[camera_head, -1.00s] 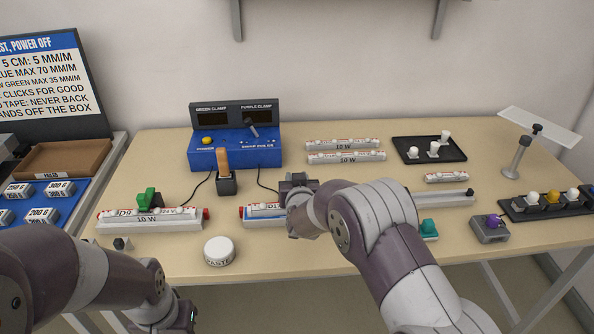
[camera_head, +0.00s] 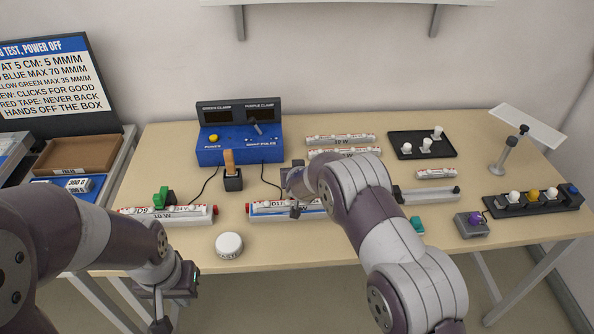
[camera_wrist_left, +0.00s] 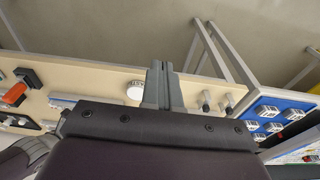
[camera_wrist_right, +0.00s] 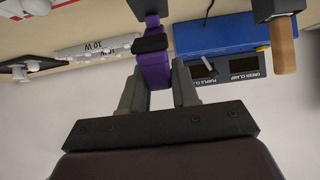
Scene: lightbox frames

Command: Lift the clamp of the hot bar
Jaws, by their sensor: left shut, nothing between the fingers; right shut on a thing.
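My right gripper (camera_wrist_right: 158,88) is shut on a purple clamp (camera_wrist_right: 157,68) with dark end pieces. In the head view my right arm hides that clamp, by the middle white bar (camera_head: 265,209). I cannot tell whether the clamp touches the bar. A left white bar (camera_head: 190,222) with red ends carries a green clamp (camera_head: 160,198). The blue box (camera_head: 235,155) has displays labelled green clamp and purple clamp; both look dark. My left gripper (camera_wrist_left: 164,72) is shut and empty, low in front of the table in the head view.
A white round tin (camera_head: 229,246) stands near the front edge. A wooden-handled tool (camera_head: 229,160) stands in a dark holder before the box. Spare bars (camera_head: 340,139) and a black tray (camera_head: 410,151) lie behind. A grey block with a purple piece (camera_head: 472,222) is at right.

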